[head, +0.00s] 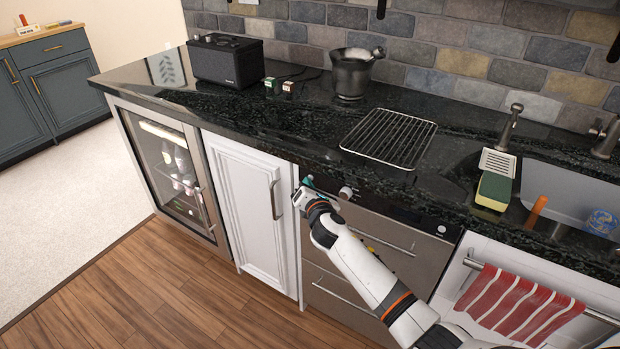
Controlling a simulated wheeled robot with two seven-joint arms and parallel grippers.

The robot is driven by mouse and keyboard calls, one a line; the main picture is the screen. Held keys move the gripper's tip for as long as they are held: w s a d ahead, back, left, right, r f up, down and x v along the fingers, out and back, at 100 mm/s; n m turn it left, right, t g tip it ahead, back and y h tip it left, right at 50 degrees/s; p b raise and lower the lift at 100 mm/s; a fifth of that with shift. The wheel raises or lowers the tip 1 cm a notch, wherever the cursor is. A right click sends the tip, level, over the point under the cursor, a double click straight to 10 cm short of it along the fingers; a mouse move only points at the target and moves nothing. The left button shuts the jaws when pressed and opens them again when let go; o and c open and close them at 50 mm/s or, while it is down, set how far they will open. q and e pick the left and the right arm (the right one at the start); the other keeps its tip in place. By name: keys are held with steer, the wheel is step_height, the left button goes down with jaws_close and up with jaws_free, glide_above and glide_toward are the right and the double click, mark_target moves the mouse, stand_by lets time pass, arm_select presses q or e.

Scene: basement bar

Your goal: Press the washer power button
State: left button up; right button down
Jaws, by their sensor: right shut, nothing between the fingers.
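The washer (418,246) is a stainless-steel front under the dark counter, with a dark control strip along its top and bar handles below. A round knob (346,193) sits on that strip. My right gripper (301,188) is shut and empty, at the left end of the control strip, left of the knob. It looks close to the panel, but I cannot tell whether it touches. The power button cannot be made out; the gripper may cover it. My right forearm hides part of the washer front. My left gripper is out of view.
Left of the washer are a white cabinet door (240,205) and a glass-door fridge (168,180). The counter above holds a black speaker box (226,60), an ice bucket (351,75), a wire rack (389,137) and a sponge (493,190). A striped towel (515,308) hangs at right.

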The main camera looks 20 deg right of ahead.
steer(key=shift+w+d, duration=0.1)
stand_by(0.5)
steer(key=shift+s+a, duration=0.4)
steer(key=shift+a, duration=0.1)
steer(key=shift+p, duration=0.3)
steer(key=s+a+p, duration=0.1)
steer(key=s+a, duration=0.2)
steer(key=a, duration=0.1)
steer(key=shift+s+a, duration=0.35)
steer(key=shift+a, duration=0.05)
stand_by(2.0)
